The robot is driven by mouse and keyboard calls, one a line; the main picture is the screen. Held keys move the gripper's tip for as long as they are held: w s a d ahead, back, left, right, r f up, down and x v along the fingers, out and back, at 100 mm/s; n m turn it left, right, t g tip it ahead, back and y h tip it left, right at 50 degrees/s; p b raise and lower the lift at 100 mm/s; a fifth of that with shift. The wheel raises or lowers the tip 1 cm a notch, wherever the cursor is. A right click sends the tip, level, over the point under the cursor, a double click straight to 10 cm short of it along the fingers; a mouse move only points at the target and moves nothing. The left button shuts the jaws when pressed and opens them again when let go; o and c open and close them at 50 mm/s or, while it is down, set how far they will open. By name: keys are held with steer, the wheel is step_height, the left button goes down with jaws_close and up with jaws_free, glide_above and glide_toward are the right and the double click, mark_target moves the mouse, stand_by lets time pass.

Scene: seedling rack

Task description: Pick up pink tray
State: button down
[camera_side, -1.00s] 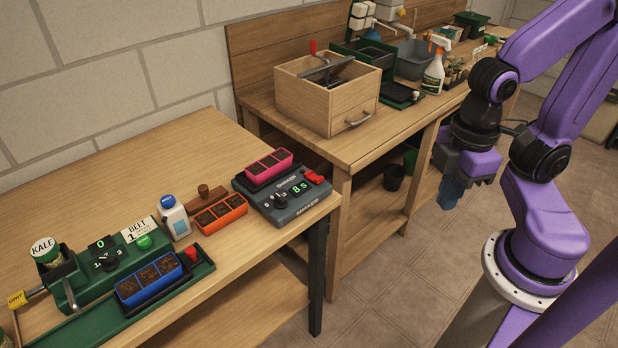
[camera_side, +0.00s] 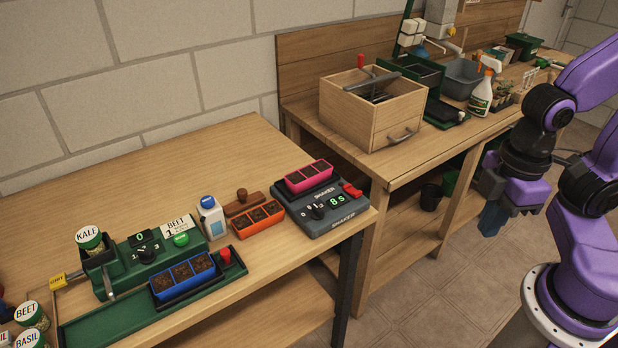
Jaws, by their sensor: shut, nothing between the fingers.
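The pink tray (camera_side: 309,181), with dark soil in its cells, sits on top of the grey shaker (camera_side: 345,219) near the right end of the left table. The shaker's display reads 8s. My gripper (camera_side: 491,218) hangs at the right, pointing down, in front of the wooden bench and well to the right of the pink tray. It is shut and empty, and apart from everything.
An orange tray (camera_side: 259,227) and a white bottle with a blue cap (camera_side: 212,221) stand left of the shaker. A blue tray (camera_side: 184,287) sits on the green seeder (camera_side: 135,263). A wooden box (camera_side: 364,125) stands on the bench (camera_side: 418,165). The left table's (camera_side: 150,180) back is clear.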

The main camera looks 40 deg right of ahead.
steer(key=c, duration=1.8)
jaws_free()
steer(key=o, duration=1.4)
steer(key=shift+o, duration=0.2)
